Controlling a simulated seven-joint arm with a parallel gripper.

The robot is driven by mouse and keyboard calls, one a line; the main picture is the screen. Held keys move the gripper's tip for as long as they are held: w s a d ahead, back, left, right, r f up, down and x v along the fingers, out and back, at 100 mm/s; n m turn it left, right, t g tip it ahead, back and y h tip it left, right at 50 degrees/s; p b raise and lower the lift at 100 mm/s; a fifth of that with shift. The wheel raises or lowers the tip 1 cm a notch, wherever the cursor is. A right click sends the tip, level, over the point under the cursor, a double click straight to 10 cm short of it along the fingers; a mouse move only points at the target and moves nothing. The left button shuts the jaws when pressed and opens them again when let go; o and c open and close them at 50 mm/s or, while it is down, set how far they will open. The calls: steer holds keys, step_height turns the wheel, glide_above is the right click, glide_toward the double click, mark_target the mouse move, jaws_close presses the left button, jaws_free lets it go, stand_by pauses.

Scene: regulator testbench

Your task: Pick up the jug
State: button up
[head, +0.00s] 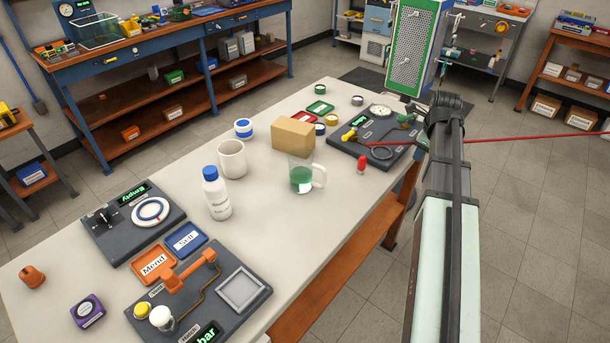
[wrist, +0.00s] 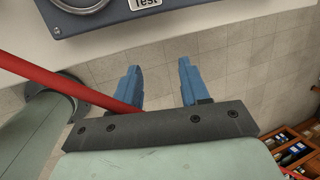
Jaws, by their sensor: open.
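The jug (head: 302,178) is a clear glass vessel with green liquid inside and a handle on its right. It stands upright on the white bench, just in front of a tan box. My gripper (wrist: 160,80) shows in the wrist view as two blue fingers, apart with nothing between them. The fingers show against floor tiles, with the bench edge above them in the picture. The jug is not in the wrist view. In the head view my arm is at the right, away from the jug, and my fingers cannot be made out.
The tan box (head: 293,136) is close behind the jug. A white mug (head: 232,160) and a white bottle with a blue cap (head: 216,195) stand to its left. A small red item (head: 361,165) and a dark gauge panel (head: 345,142) are to its right. The bench front (head: 300,235) is clear.

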steer(key=s+a+r+g, duration=0.1)
steer(key=a+r, duration=0.2)
steer(key=a, duration=0.3)
steer(key=s+a+r+y, duration=0.1)
steer(key=a+r, duration=0.1)
steer(key=a, duration=0.5)
steer(key=s+a+r+g, duration=0.1)
steer(key=a+r, duration=0.2)
steer(key=a, duration=0.3)
step_height(320, 180, up, 5)
steer(key=g, duration=0.2)
glide_above(324, 174)
steer(key=shift+w+f, duration=0.15)
steer(key=shift+f, duration=3.4)
steer(key=shift+w+f, duration=0.15)
steer(key=shift+f, duration=3.4)
jaws_close()
